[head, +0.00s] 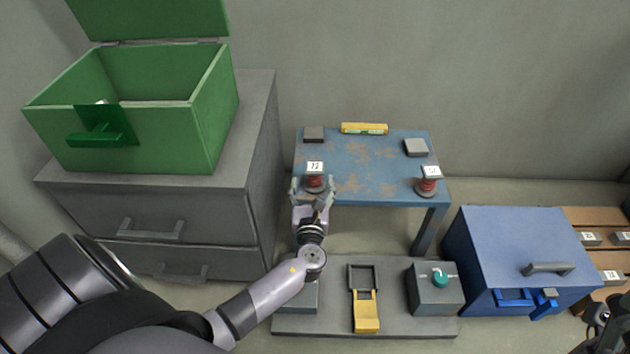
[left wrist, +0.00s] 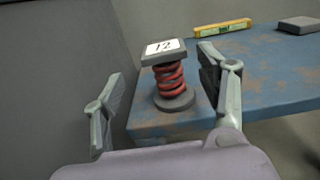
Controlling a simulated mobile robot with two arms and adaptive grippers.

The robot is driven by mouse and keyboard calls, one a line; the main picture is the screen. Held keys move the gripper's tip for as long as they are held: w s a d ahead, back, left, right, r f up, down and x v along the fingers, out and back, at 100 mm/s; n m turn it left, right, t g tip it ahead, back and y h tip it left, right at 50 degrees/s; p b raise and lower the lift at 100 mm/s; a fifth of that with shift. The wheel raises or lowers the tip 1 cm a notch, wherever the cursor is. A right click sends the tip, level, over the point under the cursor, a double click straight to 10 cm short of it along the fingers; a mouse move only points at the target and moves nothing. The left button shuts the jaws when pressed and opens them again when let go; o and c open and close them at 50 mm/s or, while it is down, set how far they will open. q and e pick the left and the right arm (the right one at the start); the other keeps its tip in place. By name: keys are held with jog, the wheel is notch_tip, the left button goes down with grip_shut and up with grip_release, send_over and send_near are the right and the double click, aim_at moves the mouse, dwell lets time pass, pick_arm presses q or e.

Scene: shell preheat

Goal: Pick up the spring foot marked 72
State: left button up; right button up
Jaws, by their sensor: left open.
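The spring foot marked 72 (head: 315,177) stands upright at the near left corner of the blue worn table (head: 365,165). It has a grey base, a red coil and a grey top with a white label; it also shows in the left wrist view (left wrist: 170,78). My left gripper (head: 312,190) is open, its fingers on either side of the spring foot in the picture. In the left wrist view the gripper (left wrist: 160,100) holds nothing, and the spring foot stands beyond and between the fingertips. I cannot tell whether either finger touches it.
A second spring foot (head: 429,181) stands at the table's right corner. A grey cabinet (head: 262,150) with an open green box (head: 165,140) is close on the left. A blue box (head: 520,250) stands right.

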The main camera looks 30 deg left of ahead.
aim_at(315, 176)
pick_arm(q)
jog(key=shift+d+b+x, duration=0.15)
jog(key=shift+b+x, duration=0.45)
jog(key=shift+x, duration=0.9)
jog(key=shift+d+b+x, duration=0.1)
jog(key=shift+b+x, duration=0.5)
jog(key=shift+x, duration=0.9)
jog(key=shift+w+r, duration=0.15)
jog(key=shift+c, duration=0.2)
jog(key=c, duration=1.5)
